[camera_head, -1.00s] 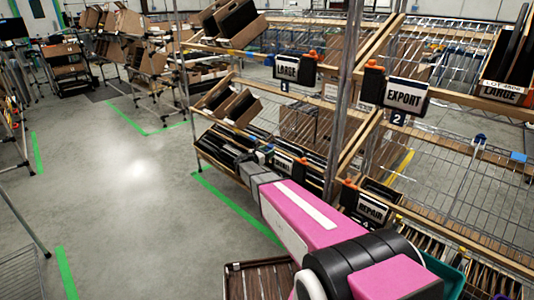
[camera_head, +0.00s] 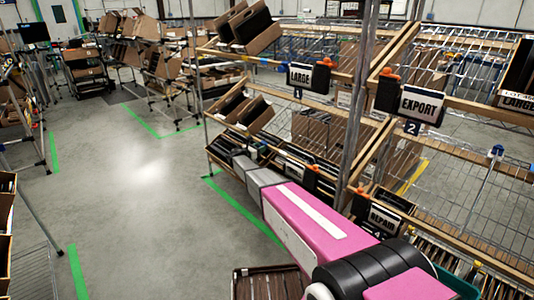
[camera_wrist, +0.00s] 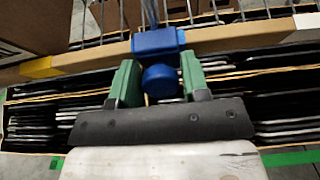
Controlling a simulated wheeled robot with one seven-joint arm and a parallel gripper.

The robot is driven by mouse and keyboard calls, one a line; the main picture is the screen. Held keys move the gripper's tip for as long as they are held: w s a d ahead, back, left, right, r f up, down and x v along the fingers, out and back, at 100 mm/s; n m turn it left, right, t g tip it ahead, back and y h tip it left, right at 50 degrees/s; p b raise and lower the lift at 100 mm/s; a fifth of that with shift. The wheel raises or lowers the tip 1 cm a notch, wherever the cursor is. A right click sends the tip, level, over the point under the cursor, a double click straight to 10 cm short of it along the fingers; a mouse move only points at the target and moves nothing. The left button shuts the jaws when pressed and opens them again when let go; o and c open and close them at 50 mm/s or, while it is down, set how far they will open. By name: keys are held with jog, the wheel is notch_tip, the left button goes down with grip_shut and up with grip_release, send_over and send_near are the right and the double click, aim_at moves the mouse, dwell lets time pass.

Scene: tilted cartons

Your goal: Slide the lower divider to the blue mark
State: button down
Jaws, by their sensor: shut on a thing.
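In the wrist view, the green fingers of my gripper (camera_wrist: 159,76) are shut on the round blue knob of the lower divider (camera_wrist: 161,81). The divider's blue clip (camera_wrist: 158,41) sits across the wooden rail, with a thin rod rising behind it. In the head view, my arm reaches to the lower shelf at centre left, and the fingers and held knob cannot be made out there.
Dark flat goods in cartons (camera_wrist: 285,100) lie on both sides below the rail (camera_wrist: 95,56). Yellow tape (camera_wrist: 40,67) is on the rail at left, a white label at right. Another blue-topped divider (camera_head: 497,151) stands at the right. Open floor (camera_head: 140,200) lies left.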

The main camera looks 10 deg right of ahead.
jog(key=c, duration=0.8)
grip_release()
jog(key=shift+o, duration=0.2)
jog(key=v, duration=1)
jog(key=shift+s+a, duration=0.25)
jog(key=shift+a, duration=0.05)
jog(key=s+d+f+m+g+y, duration=0.2)
jog(key=s+d+m+g+y, duration=0.15)
jog(key=s+d+m, duration=0.55)
jog(key=s+d+f+m+g+y, duration=0.2)
jog(key=s+d+m+g, duration=0.15)
jog(key=s+d, duration=0.7)
jog(key=s+a+m+g+y, duration=0.2)
jog(key=s+m+y, duration=0.7)
jog(key=s, duration=1.5)
jog(key=m+g, duration=0.1)
jog(key=m, duration=0.2)
jog(key=shift+a+r+m+g, duration=0.15)
jog(key=shift+r+m+g, duration=0.15)
jog(key=shift+r+m, duration=0.1)
